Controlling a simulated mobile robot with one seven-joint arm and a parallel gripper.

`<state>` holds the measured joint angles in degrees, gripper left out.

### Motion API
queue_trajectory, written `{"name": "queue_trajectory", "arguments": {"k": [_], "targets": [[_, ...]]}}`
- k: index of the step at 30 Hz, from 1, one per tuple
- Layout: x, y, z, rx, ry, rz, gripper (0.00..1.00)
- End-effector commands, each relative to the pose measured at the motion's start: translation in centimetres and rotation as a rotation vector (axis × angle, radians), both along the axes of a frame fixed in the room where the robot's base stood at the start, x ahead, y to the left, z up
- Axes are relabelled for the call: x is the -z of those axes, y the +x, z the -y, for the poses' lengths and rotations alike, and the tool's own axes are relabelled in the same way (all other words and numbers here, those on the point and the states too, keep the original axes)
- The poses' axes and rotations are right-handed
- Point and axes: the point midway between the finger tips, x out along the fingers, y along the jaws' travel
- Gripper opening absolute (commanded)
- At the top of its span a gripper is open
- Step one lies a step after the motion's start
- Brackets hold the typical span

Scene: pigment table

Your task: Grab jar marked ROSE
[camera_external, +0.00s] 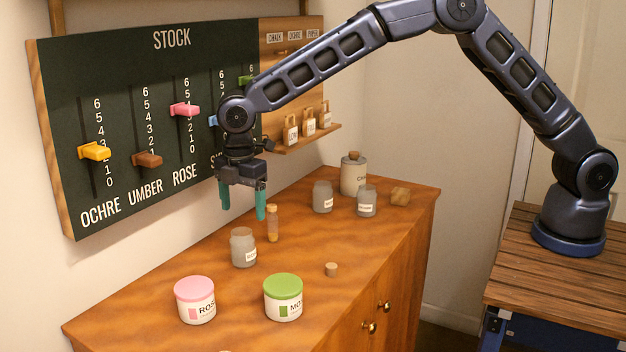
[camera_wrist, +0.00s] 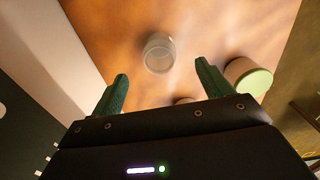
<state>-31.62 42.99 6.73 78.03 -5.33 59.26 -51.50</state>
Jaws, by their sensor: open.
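The jar marked ROSE (camera_external: 195,301) has a white body and a pink lid. It stands upright near the front left of the wooden cabinet top in the external view. My gripper (camera_external: 242,212) hangs above the cabinet, fingers down, open and empty. It is well above and behind the ROSE jar, apart from it. In the wrist view my gripper's green fingers (camera_wrist: 162,74) are spread. I cannot pick out the ROSE jar there; a small pale shape at the gripper's edge is mostly hidden.
A green-lidded jar (camera_external: 283,298) stands right of ROSE. A grey jar (camera_external: 243,249), a slim vial (camera_external: 272,224) and a loose cork (camera_external: 331,269) are nearby. Grey jars, a large pale jar (camera_external: 353,175) and a wooden block (camera_external: 400,196) stand farther back. The STOCK board (camera_external: 130,70) borders the left.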

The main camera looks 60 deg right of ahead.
Motion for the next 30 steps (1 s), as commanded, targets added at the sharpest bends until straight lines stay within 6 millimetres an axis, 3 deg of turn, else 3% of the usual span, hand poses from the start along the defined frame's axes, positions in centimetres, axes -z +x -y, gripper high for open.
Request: {"name": "queue_trajectory", "arguments": {"k": [12,20,30], "targets": [[4.8,0.0,-0.1,0.000,-0.001,-0.002,0.79],[6.5,0.0,-0.3,-0.001,-0.001,-0.002,0.79],[10.5,0.3,-0.7,0.000,0.000,0.000,0.79]]}}
